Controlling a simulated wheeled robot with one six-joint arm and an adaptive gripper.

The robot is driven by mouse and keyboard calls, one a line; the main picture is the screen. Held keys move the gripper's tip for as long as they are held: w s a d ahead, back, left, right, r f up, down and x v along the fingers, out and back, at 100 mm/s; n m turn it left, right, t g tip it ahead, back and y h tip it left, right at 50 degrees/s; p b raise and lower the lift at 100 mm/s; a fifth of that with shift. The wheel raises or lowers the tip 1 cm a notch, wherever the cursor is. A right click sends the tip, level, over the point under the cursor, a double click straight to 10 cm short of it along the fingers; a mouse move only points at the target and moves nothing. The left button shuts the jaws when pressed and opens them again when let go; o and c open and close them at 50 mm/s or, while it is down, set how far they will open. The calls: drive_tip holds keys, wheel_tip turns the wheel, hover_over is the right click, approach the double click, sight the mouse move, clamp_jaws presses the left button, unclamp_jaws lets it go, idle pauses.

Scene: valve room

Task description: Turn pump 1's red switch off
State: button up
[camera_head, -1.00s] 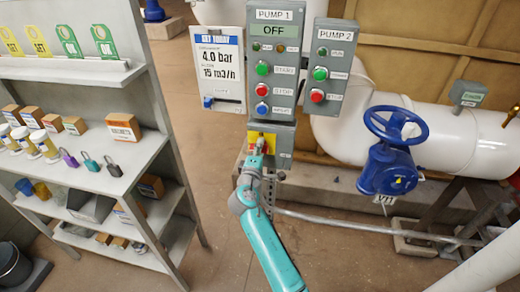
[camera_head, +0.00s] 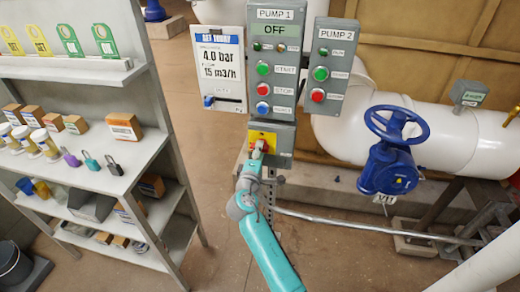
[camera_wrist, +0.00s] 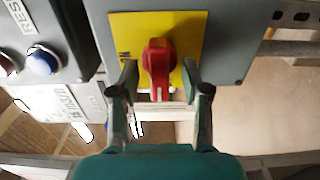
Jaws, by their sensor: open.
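The pump 1 panel (camera_head: 276,75) is a grey box with a display reading OFF. Below it, a grey switch box has a yellow plate (camera_head: 257,134) with the red switch (camera_head: 267,144), partly covered by my gripper (camera_head: 257,152). In the wrist view, the red switch (camera_wrist: 158,66) sits on the yellow plate (camera_wrist: 186,28), its handle pointing down the picture. My gripper (camera_wrist: 160,70) is open, one finger on each side of the handle, with visible gaps. Whether the fingertips touch the plate cannot be told.
The pump 2 panel (camera_head: 331,70) hangs right of pump 1's, and a white gauge board (camera_head: 218,70) hangs left. A blue valve wheel (camera_head: 396,125) on white piping stands at the right. A shelf (camera_head: 100,165) with boxes and padlocks stands left. Floor between is clear.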

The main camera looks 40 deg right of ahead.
drive_tip(key=v, duration=1)
drive_tip(key=shift+s+a, duration=0.1)
drive_tip(key=s+a+f+n+t+y, duration=0.15)
drive_tip(key=s+a+f+y, duration=0.35)
drive_tip(key=s+f, duration=0.5)
drive_tip(key=s+a+f+m+y, duration=0.1)
drive_tip(key=s+a+f+y, duration=0.2)
drive_tip(key=s, duration=0.4)
drive_tip(key=s+a+f+m+y, duration=0.1)
drive_tip(key=s+a+f+y, duration=0.15)
drive_tip(key=s+a, duration=0.4)
drive_tip(key=s+a+r+m+t+y, duration=0.1)
drive_tip(key=s+r+m+y, duration=0.1)
drive_tip(key=s+r, duration=0.4)
drive_tip(key=s+a+r+m+t+y, duration=0.1)
drive_tip(key=s+r+m, duration=0.4)
drive_tip(key=s, duration=0.8)
drive_tip(key=shift+a+r+y, duration=0.35)
drive_tip(key=shift+r, duration=0.5)
